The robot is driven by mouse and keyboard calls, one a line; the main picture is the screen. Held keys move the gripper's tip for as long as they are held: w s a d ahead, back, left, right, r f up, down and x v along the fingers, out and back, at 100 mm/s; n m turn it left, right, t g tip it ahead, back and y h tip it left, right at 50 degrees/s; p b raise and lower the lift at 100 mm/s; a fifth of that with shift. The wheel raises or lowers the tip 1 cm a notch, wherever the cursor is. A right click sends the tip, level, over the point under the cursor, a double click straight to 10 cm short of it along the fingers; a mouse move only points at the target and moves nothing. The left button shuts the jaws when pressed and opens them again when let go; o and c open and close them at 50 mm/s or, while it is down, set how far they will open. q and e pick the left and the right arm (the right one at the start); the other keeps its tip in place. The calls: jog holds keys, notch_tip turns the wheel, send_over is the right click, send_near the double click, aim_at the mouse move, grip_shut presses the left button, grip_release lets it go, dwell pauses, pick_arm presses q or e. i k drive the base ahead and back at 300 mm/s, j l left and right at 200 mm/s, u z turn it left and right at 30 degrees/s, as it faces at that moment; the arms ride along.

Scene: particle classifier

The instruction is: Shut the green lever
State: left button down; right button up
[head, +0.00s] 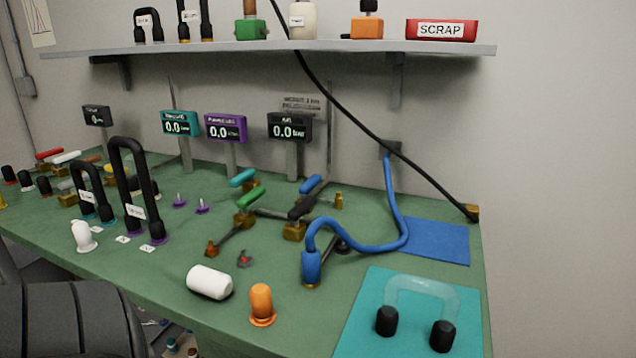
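The green lever (250,196) sits on a brass valve body (243,218) near the middle of the green bench, in the head view. Its handle slopes up to the right, roughly along the grey pipe (232,234) that runs from the valve down to a brass end fitting (212,248). Nothing touches the lever. Neither of my grippers shows in the head view.
Close by are a teal lever (242,178), a black lever (301,207) and a blue lever (311,184). A blue hose (385,245) curves at the right. A shelf (290,48) overhangs the bench.

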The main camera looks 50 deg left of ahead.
aim_at(244, 203)
jog(key=j+z, duration=0.1)
jog(key=k+j, duration=0.3)
jog(key=j, duration=0.15)
jog(key=k+j, duration=0.25)
jog(key=j, duration=0.2)
jog(key=k+j, duration=0.3)
jog(key=j, duration=0.2)
